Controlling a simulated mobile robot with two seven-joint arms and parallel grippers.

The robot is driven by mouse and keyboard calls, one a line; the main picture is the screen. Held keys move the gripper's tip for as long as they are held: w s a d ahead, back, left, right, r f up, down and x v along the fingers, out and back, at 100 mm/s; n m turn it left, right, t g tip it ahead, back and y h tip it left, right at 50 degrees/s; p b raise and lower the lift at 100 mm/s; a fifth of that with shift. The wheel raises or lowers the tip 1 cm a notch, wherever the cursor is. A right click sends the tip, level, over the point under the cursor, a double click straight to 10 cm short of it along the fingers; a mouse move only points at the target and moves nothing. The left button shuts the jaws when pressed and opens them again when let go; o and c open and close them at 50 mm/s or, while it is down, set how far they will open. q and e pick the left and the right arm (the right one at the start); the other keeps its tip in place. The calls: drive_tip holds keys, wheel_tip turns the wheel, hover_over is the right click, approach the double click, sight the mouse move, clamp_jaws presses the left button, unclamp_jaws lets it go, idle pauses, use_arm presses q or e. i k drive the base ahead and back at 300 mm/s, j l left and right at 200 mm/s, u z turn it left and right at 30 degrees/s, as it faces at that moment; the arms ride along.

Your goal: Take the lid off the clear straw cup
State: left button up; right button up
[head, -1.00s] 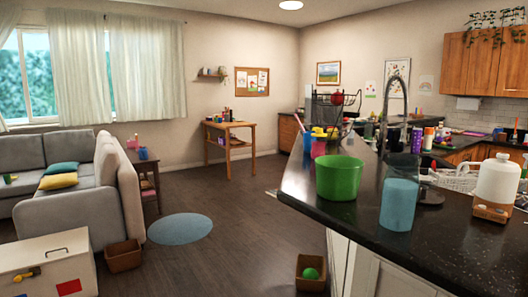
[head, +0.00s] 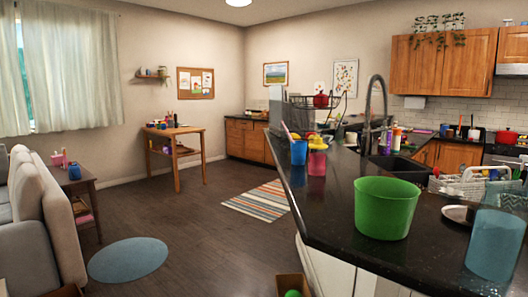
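A blue cup with a thin pink straw (head: 298,152) stands upright at the far left edge of the dark counter. Beside it is a pink cup with a yellow top (head: 317,156). A translucent light blue cup (head: 492,247) stands at the front right, with clear material showing behind its top. No straw shows on it. I cannot tell which of these is the clear straw cup, or make out its lid. Neither of my grippers is in view.
A green bucket (head: 386,208) stands on the dark counter (head: 335,205) near its front-left edge. A sink with a tall faucet (head: 377,100) and a white dish rack (head: 470,186) lie behind. Open floor with a striped rug (head: 258,200) is left of the counter.

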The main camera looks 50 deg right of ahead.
sight(318, 143)
drive_tip(key=i, duration=1.2)
drive_tip(key=i+z, duration=0.35)
drive_tip(key=i, duration=0.15)
drive_tip(key=i+j+z, duration=0.1)
drive_tip(key=i+z, duration=0.55)
drive_tip(key=z, duration=0.2)
drive_tip(key=i+z, duration=0.35)
drive_tip(key=z, duration=0.15)
drive_tip(key=i+j+z, duration=0.25)
drive_tip(key=z, duration=0.25)
drive_tip(key=i+j+z, duration=0.3)
drive_tip(key=z, duration=0.2)
